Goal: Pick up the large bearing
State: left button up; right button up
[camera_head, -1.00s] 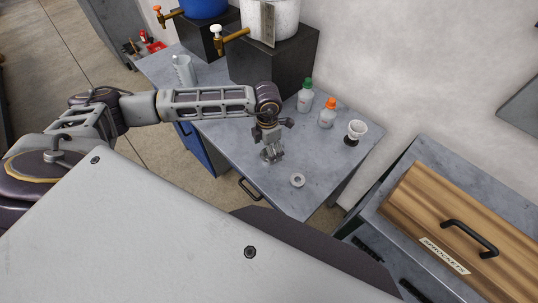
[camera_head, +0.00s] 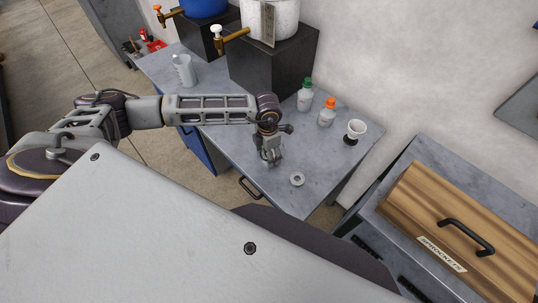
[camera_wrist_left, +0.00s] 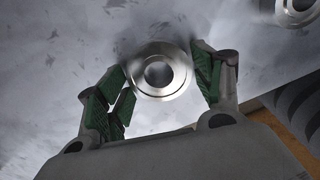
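A shiny metal ring-shaped bearing (camera_wrist_left: 137,82) lies on the grey tabletop, between the fingers of my left gripper (camera_wrist_left: 161,66) in the left wrist view. The green-padded fingers are apart, one on each side and close to its rim; I cannot tell if they touch it. In the head view my left gripper (camera_head: 271,158) points down at the table and hides this bearing. A second bearing (camera_head: 297,179) lies to its right, and it also shows cut off in the left wrist view (camera_wrist_left: 297,8). The frames do not settle which is larger. My right gripper is not in view.
A clear beaker (camera_head: 184,70) and a dark block (camera_head: 265,75) are further left. A wooden box (camera_head: 440,215) sits at the right.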

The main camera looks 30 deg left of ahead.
pick_arm(q)
jog(key=c, duration=0.6)
notch_tip(320, 180, up, 8)
jog(key=shift+r+b, duration=0.25)
jog(key=shift+b, duration=0.55)
jog(key=shift+r, duration=0.8)
